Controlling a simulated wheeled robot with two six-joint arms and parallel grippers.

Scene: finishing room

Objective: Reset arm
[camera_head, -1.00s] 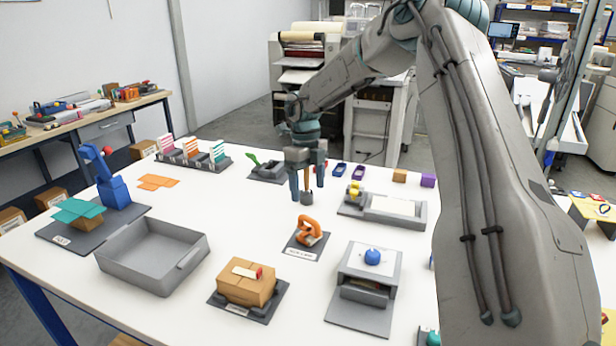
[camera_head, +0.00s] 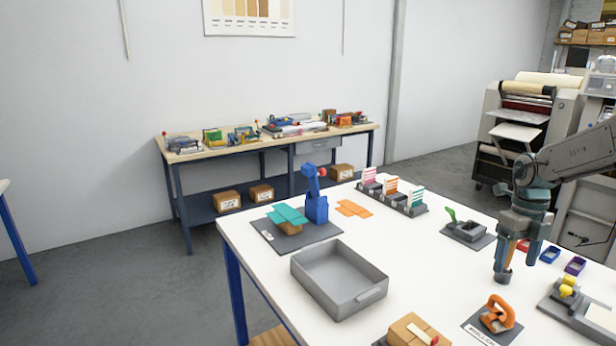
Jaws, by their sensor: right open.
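My right gripper (camera_head: 506,256) comes in from the right edge and points down over the white table (camera_head: 405,262). Its jaws are open. An upright tool with an orange-brown shaft and a dark round foot (camera_head: 503,276) shows between or just behind the fingers. I cannot tell whether they touch it. My left gripper is not in view.
A grey tray (camera_head: 338,283), a blue press (camera_head: 317,207) and teal sheets on a box (camera_head: 288,217) stand on the left of the table. An orange-handled tool (camera_head: 496,314) and small bins (camera_head: 550,254) lie near the gripper. The table's middle is clear.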

